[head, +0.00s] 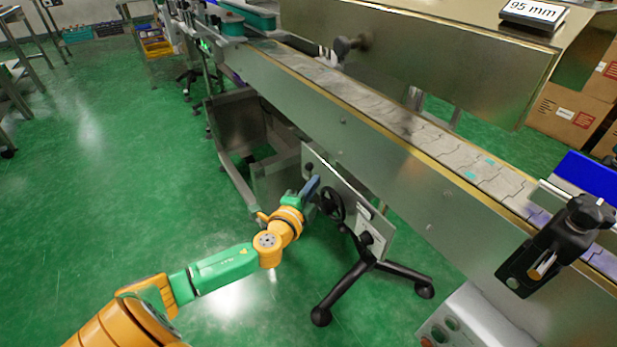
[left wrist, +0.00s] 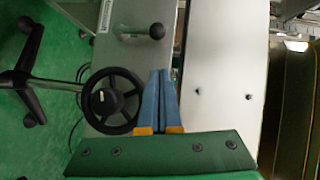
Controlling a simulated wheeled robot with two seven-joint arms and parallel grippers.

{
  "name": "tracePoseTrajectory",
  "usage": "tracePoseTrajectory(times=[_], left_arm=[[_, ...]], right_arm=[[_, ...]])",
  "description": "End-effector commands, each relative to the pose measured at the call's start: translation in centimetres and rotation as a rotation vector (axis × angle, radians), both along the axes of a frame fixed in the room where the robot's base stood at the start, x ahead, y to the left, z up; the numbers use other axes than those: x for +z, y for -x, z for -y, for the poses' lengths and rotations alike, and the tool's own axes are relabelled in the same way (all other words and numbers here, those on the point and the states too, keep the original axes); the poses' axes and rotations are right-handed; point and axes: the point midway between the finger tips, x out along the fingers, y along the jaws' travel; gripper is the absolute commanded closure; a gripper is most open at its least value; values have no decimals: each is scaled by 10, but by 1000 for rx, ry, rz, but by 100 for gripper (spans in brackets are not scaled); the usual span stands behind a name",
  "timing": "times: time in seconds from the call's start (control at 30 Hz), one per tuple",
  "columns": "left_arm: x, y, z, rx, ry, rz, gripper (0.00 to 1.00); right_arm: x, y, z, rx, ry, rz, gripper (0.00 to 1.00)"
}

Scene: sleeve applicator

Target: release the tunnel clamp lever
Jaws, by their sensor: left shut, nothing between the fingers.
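My left gripper (head: 315,184) is shut and empty, in front of the metal plate (head: 386,241) under the conveyor. In the left wrist view its blue fingers (left wrist: 160,82) lie together, right of the black handwheel (left wrist: 112,100). A short dark lever with a black knob (left wrist: 156,32) stands out from the plate beyond the fingertips, apart from them. It looks like the clamp lever. The handwheel also shows in the head view (head: 332,204), just right of the gripper. My right gripper is out of view.
The conveyor (head: 400,125) runs diagonally across the head view. A black wheeled stand base (head: 352,284) stands below the plate. A black clamp bracket (head: 550,245) is at the right, and cartons (head: 565,112) are behind.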

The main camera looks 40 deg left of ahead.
Motion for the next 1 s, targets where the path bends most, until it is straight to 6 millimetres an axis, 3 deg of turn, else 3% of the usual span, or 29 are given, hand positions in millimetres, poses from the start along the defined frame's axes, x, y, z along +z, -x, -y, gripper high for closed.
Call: tracePoseTrajectory(times=[0.03,0.3,0.73,1.0], left_arm=[[-1,-10,-2,1,1,4,100],[-9,-26,-31,1,-1,0,100],[-8,-28,-34,0,3,-1,100],[-4,-29,-34,-1,52,-21,100]], right_arm=[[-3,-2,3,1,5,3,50],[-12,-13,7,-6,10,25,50],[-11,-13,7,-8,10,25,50],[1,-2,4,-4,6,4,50]])
